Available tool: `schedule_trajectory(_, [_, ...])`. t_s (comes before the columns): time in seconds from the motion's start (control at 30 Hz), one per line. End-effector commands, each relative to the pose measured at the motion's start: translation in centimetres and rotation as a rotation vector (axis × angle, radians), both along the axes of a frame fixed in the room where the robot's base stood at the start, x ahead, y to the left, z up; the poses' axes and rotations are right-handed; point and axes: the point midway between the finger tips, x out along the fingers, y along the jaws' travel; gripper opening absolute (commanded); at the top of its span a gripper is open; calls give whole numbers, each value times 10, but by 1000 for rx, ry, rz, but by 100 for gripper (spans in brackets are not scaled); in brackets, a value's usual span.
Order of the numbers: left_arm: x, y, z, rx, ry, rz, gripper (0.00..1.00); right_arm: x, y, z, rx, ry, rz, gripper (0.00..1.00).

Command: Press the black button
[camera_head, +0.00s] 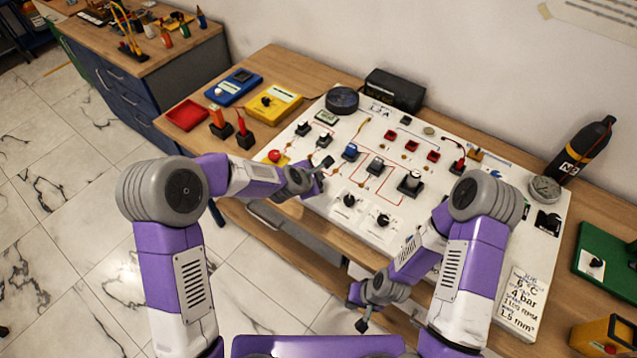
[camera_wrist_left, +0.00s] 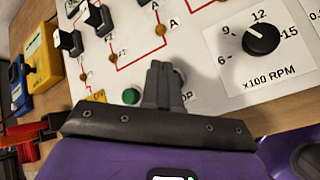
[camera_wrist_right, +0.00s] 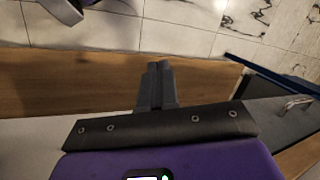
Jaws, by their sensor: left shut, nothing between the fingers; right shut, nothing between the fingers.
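The white panel (camera_head: 470,232) lies on the wooden bench. My left gripper (camera_head: 326,163) is shut over its front edge, left of the black RPM knob (camera_head: 349,200). In the left wrist view its closed fingertips (camera_wrist_left: 160,68) point at the panel, right of a green button (camera_wrist_left: 131,96). A label ending in "OP" shows just right of the fingers. No black button is clearly seen; the fingers hide the spot beside that label. I cannot tell whether they touch the panel. My right gripper (camera_head: 362,324) is shut and empty, low in front of the bench; its fingertips (camera_wrist_right: 157,66) show too.
A red mushroom button (camera_head: 275,156) is at the panel's left. A black bottle (camera_head: 585,148) stands at the right. The floor in front is clear.

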Motion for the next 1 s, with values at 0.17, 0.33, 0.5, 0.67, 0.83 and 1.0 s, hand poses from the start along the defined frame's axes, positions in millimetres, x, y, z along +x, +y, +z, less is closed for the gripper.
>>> schedule_trajectory(0.17, [0, 0, -7, 0, 0, 0, 0, 0, 0, -8, 0, 0, 0, 0])
schedule_trajectory(0.33, [0, 0, -6, 0, 0, 0, 0, 0, 0, -7, 0, 0, 0, 0])
schedule_trajectory(0.5, [0, 0, -6, 0, 0, 0, 0, 0, 0, -7, 0, 0, 0, 0])
schedule_trajectory(0.67, [0, 0, -8, 0, 0, 0, 0, 0, 0, -9, 0, 0, 0, 0])
schedule_trajectory(0.83, [0, 0, -10, -1, 0, 1, 0, 0, 0, -11, 0, 0, 0, 0])
schedule_trajectory(1.0, [0, 0, -12, -1, 0, 1, 0, 0, 0, -13, 0, 0, 0, 0])
